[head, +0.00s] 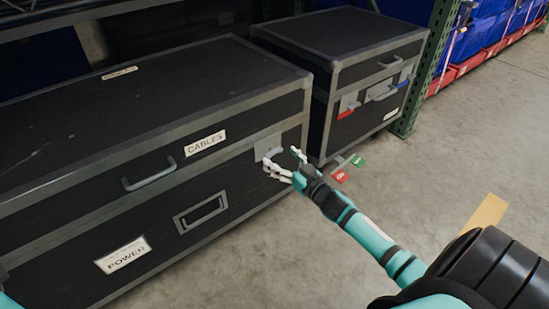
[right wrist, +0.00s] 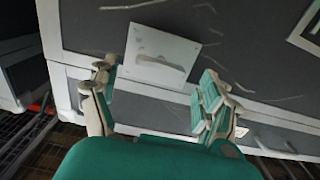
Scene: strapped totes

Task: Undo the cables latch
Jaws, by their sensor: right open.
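The large black case (head: 110,150) with the CABLES label (head: 205,143) on its front fills the left of the head view. Its latch (head: 267,145), a pale grey plate, sits near the front's right end, partly behind my fingers. My left gripper is out of view.
The case also has a handle (head: 150,175), a recessed handle (head: 200,213) and a POWER label (head: 123,256). A smaller black case (head: 345,45) stands behind at right, with red and green tags (head: 357,160) on the floor nearby. The concrete floor (head: 450,150) at right is mostly clear.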

